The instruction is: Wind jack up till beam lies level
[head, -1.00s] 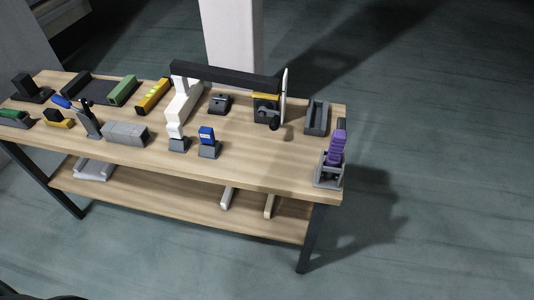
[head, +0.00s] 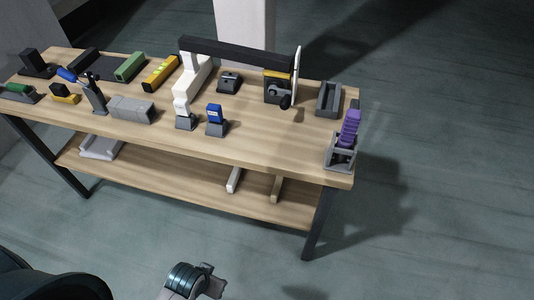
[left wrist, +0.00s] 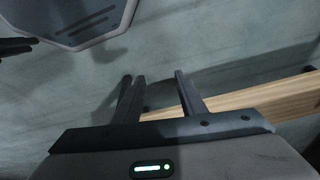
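The long black beam (head: 235,51) spans from the top of a white stand (head: 190,90) on the left to a dark jack (head: 274,93) with a yellow top on the right. I cannot tell from this angle whether the beam is level. A crank with a dark knob (head: 285,102) shows on the jack's near side. A thin white upright plate (head: 297,65) stands at the beam's right end. My left gripper (left wrist: 156,82) is open and empty in the left wrist view, above the floor with a wood edge beyond it.
The wooden bench (head: 250,150) also holds a blue block on a base (head: 215,116), a grey block (head: 127,108), a purple-handled item in a holder (head: 347,130), a grey tray (head: 328,98) and a yellow level (head: 161,73).

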